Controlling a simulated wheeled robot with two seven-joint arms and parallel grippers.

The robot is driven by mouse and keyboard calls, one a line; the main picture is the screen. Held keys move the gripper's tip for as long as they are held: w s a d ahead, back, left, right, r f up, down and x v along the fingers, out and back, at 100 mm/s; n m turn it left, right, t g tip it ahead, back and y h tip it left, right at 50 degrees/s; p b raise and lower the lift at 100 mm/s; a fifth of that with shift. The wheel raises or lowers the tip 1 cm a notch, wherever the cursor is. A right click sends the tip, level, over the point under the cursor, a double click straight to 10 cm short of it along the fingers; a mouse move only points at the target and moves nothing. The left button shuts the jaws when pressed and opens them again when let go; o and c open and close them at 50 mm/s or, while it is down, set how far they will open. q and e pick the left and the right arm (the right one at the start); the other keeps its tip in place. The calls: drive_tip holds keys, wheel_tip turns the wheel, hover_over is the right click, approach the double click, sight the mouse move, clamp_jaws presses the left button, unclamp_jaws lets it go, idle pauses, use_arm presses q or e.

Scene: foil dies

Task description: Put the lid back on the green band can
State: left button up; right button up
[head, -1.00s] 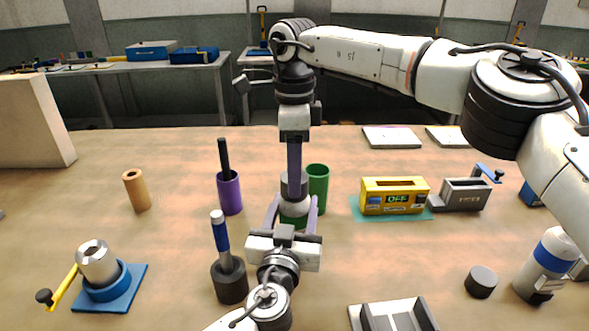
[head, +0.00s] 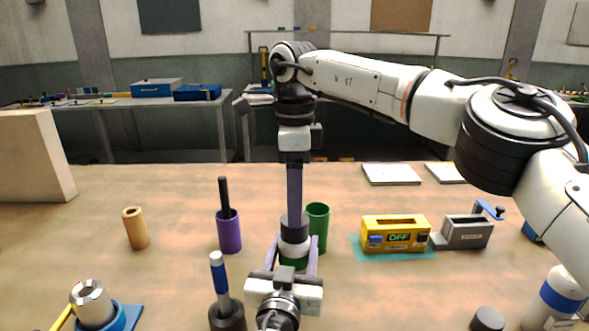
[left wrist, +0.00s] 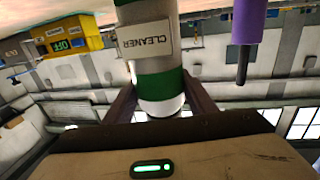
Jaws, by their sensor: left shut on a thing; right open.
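The green band can (head: 294,263) is white with green bands and stands upright in the middle of the head view. Its label reads CLEANER in the left wrist view (left wrist: 150,45). My left gripper (head: 292,250) is shut on the can, one finger on each side. A dark grey lid (head: 294,230) sits on top of the can; whether it is fully seated I cannot tell. My right gripper (head: 294,215) points straight down at the lid from above. It is open, and its purple finger partly covers the lid.
A green cup (head: 318,228) stands close behind the can on the right. A yellow OFF box (head: 397,245) is on the right. A dark cap (head: 487,319) lies near the blue band bottle (head: 562,292).

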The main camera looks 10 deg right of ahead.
wheel_tip(320, 180, up, 8)
idle(0.4)
use_arm(q)
drive_tip(key=o, duration=1.6)
drive_tip(key=b+v, duration=0.1)
drive_tip(key=v, duration=0.9)
drive_tip(key=shift+s, duration=0.15)
use_arm(e)
drive_tip(key=shift+f, duration=0.7)
